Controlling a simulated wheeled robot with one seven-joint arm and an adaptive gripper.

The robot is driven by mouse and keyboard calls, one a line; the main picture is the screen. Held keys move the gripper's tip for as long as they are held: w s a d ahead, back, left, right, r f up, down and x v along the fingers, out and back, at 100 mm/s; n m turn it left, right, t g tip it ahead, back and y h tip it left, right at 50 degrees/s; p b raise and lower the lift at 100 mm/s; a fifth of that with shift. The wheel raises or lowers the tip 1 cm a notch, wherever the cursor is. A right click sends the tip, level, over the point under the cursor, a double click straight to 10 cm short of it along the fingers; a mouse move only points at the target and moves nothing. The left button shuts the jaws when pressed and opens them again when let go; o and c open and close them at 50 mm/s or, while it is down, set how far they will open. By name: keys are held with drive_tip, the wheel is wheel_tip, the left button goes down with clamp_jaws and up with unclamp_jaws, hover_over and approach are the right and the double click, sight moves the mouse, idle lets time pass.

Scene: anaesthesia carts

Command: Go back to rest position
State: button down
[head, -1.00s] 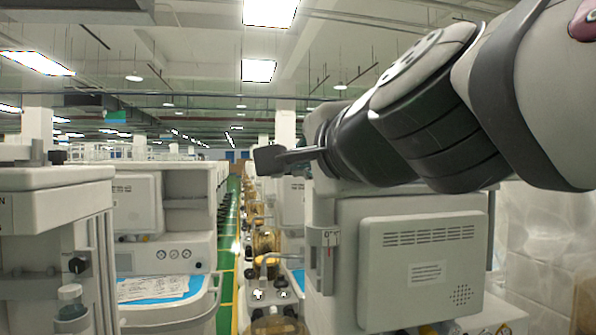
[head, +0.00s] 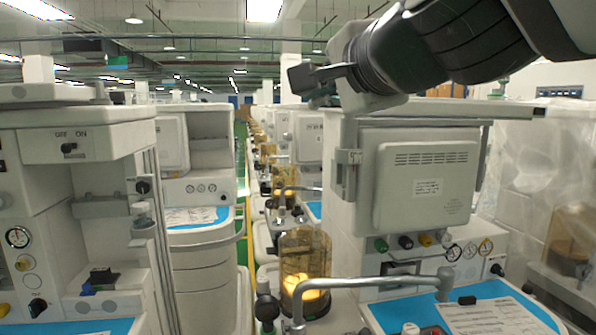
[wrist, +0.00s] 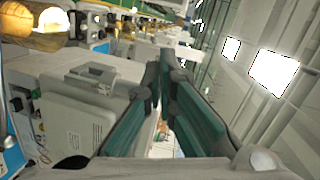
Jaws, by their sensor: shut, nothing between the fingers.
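My gripper (wrist: 162,62) is shut and empty in the wrist view, its two green-sided fingers meeting at the tips. In the head view my gripper (head: 300,80) is a dark shape at the end of my arm, at the upper middle. The arm reaches in from the top right. The gripper is in the air, near the top left of a white cart (head: 350,215) with a boxy grey-white panel (head: 428,188). I cannot tell from the head view how far apart they are.
Another white cart (head: 75,200) stands close on the left. A curved metal rail (head: 370,284) and an amber glass canister (head: 305,262) stand in front. Rows of carts recede along a narrow green aisle (head: 241,190). Plastic sheeting (head: 540,190) hangs at the right.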

drive_tip(key=s+d+f+n+g+h+p, duration=0.2)
drive_tip(key=s+d+f+n+g, duration=0.3)
drive_tip(key=s+d+f, duration=0.3)
drive_tip(key=s+d+f+n+g+h+p, duration=0.2)
drive_tip(key=s+d+f+n+g, duration=0.4)
drive_tip(key=s+f, duration=1)
drive_tip(key=shift+s+d+f+n+h+p, duration=0.15)
drive_tip(key=shift+d+f+n+h+p, duration=0.35)
drive_tip(key=shift+d+f, duration=0.35)
